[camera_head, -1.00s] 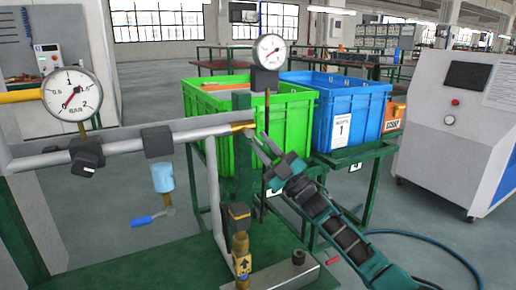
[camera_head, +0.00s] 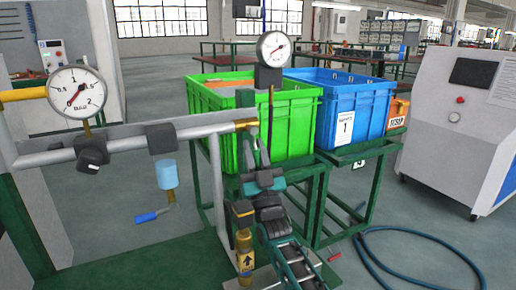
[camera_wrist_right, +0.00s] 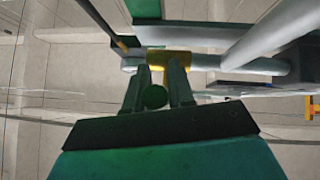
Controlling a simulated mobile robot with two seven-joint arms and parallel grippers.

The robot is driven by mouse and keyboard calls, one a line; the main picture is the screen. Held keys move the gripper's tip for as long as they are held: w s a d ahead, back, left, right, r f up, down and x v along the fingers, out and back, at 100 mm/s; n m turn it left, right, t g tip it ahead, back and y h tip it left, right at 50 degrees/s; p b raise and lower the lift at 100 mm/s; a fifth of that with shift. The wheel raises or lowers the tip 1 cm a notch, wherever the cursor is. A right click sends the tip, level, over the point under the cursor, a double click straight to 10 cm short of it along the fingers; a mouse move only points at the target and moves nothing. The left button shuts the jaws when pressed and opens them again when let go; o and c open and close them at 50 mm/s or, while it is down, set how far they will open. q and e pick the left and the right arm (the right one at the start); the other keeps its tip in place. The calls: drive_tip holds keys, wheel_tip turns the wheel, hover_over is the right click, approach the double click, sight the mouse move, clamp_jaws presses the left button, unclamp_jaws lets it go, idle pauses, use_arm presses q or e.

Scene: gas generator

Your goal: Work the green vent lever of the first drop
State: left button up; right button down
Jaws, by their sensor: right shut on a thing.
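My right gripper (camera_head: 257,148) is at the right end of the grey pipe (camera_head: 205,128), just below its brass fitting (camera_head: 246,124). In the right wrist view the two fingers (camera_wrist_right: 158,80) stand on either side of a round green end (camera_wrist_right: 154,97), which I take to be the green vent lever. The gripper is shut on it. The lever's length is hidden behind or between the fingers. The brass fitting (camera_wrist_right: 175,62) lies just beyond the fingertips in that view. My left gripper is not in view.
Pressure gauges stand at left (camera_head: 76,94) and above the pipe end (camera_head: 273,47). A blue-handled valve (camera_head: 153,215) hangs below the pipe. Green (camera_head: 294,115) and blue (camera_head: 372,113) crates stand behind. A blue hose (camera_head: 408,232) lies on the floor at right.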

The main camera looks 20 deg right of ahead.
drive_tip(key=shift+a+m+h, duration=0.2)
drive_tip(key=shift+m+h, duration=0.5)
drive_tip(key=shift+m, duration=0.2)
drive_tip(key=c, duration=1.1)
unclamp_jaws()
drive_tip(key=shift+o, duration=0.2)
drive_tip(key=shift+f, duration=0.1)
drive_tip(key=v, duration=0.7)
drive_tip(key=shift+s+p, duration=0.2)
drive_tip(key=shift+p, duration=0.25)
drive_tip(key=shift+a, duration=0.1)
drive_tip(key=shift+f, duration=0.1)
